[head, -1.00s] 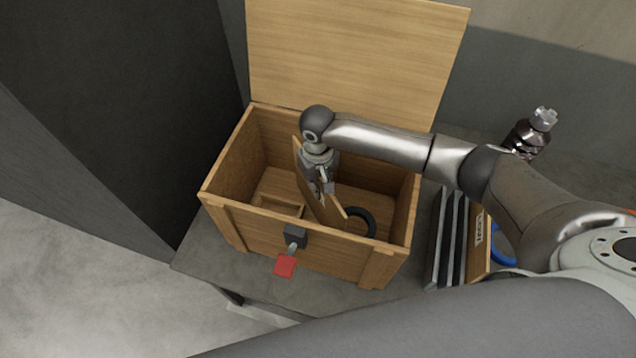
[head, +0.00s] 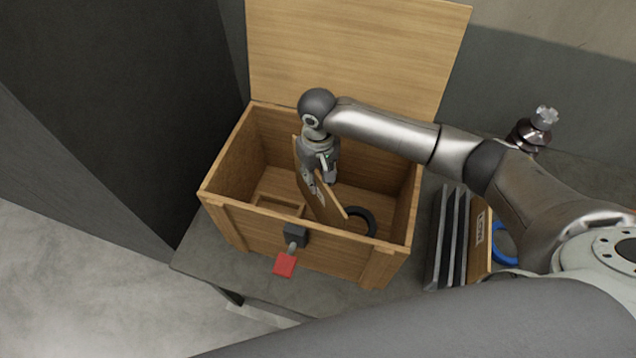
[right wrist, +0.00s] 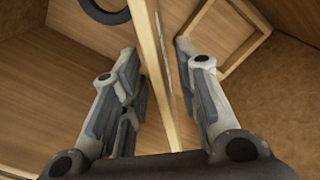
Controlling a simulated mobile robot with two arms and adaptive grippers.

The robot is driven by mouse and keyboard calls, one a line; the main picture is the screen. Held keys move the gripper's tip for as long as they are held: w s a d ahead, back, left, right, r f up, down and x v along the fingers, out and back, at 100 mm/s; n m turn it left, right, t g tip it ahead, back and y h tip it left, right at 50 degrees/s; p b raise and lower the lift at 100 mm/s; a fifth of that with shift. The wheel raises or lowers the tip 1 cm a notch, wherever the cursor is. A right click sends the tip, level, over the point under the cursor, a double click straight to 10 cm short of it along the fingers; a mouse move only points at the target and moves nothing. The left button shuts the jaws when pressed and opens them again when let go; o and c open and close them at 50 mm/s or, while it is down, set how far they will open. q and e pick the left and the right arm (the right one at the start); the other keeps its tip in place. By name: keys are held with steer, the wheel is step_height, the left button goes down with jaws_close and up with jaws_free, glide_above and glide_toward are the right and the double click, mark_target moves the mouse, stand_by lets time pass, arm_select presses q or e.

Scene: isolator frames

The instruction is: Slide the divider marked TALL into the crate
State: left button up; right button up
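The wooden crate (head: 225,215) stands on a table with its lid (head: 355,55) raised at the back. A thin wooden divider (head: 326,205) stands on edge inside it, running from near the back to near the front wall; its pale label is too small to read. In the right wrist view the divider (right wrist: 158,75) passes between the two fingers. My right gripper (head: 321,180) is inside the crate; the right wrist view shows its fingers (right wrist: 158,55) open, one on each side of the divider, with gaps. My left gripper is not in view.
A black ring (head: 361,220) lies in the crate right of the divider, a small wooden frame (head: 280,206) left of it. A red-tagged latch (head: 285,264) hangs at the front. Right of the crate stand a dark slotted rack (head: 445,240), another labelled board (head: 480,240), a blue ring (head: 507,245) and a dark bottle (head: 530,133).

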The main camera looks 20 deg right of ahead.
step_height(320, 180, up, 8)
steer(key=shift+r+b, duration=0.25)
steer(key=shift+b, duration=0.35)
